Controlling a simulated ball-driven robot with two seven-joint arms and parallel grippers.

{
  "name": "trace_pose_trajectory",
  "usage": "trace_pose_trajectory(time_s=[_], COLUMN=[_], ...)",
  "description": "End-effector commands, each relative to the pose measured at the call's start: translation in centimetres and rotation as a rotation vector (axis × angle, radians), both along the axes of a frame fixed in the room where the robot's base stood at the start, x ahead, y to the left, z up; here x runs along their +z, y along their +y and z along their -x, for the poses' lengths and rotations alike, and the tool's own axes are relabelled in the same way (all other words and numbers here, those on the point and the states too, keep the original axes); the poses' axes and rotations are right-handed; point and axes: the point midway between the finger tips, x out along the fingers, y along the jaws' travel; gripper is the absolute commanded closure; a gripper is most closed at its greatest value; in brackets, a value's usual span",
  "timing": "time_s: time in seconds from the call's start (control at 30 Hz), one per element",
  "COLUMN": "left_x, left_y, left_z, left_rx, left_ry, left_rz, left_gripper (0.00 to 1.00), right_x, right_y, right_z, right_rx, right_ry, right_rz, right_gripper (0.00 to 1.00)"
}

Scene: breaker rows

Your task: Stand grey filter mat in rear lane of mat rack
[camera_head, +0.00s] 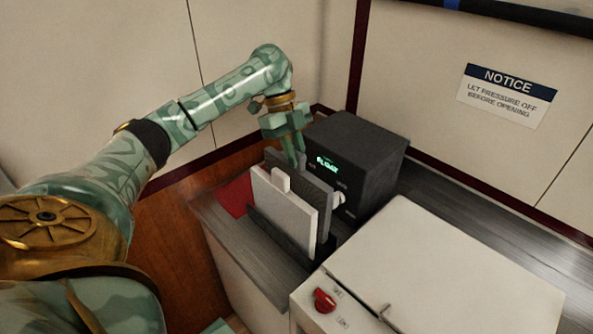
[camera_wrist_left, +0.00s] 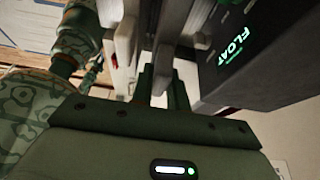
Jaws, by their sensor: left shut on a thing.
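My left gripper (camera_head: 296,160) points down and is shut on the top of the grey filter mat (camera_head: 318,190). The grey mat stands upright behind a white mat (camera_head: 283,215), which hides most of it. The white mat stands upright in the front of the dark mat rack (camera_head: 264,238) and has a small tab on top. The grey mat's lower edge is mostly hidden, so I cannot tell whether it rests in the rear lane. In the left wrist view, the gripper's fingers (camera_wrist_left: 163,90) reach up to the pale mat edges. My right gripper is not seen.
A dark box (camera_head: 358,150) with a lit FLOAT display and a pale knob stands close behind the grey mat. A red patch (camera_head: 236,196) lies left of the rack. A white cabinet (camera_head: 440,275) with a red knob (camera_head: 324,300) stands in front at the right.

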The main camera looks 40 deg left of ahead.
Motion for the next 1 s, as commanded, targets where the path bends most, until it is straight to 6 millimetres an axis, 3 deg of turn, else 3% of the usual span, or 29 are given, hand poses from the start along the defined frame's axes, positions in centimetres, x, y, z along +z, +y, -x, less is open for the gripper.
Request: trace_pose_trajectory(time_s=[0.27, 0.43, 0.47, 0.5, 0.53, 0.83, 1.0], left_x=[-3.8, -3.6, -3.6, -3.6, -3.6, -3.3, -0.6], left_y=[0.0, 0.0, 0.1, 0.0, 0.0, 0.1, 1.1], left_z=[0.0, 0.0, 0.0, 0.0, 0.0, 0.0, -0.1], left_rx=[0.001, 0.0, 0.0, 0.0, 0.0, 0.0, 0.002], left_ry=[0.0, 0.0, 0.001, 0.001, 0.001, -0.001, -0.005], left_rz=[0.0, -0.002, -0.002, -0.002, -0.002, -0.001, -0.002], left_gripper=[1.0, 1.0, 0.76, 0.65, 0.62, 0.62, 0.62], right_x=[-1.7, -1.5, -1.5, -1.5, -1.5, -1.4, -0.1], right_y=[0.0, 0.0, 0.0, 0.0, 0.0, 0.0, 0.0], right_z=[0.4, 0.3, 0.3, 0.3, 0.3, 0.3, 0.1], right_rx=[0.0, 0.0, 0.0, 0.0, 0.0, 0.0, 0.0], right_ry=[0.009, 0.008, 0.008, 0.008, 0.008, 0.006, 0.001], right_rz=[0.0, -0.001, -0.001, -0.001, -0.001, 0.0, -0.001], right_gripper=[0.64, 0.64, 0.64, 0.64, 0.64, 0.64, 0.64])
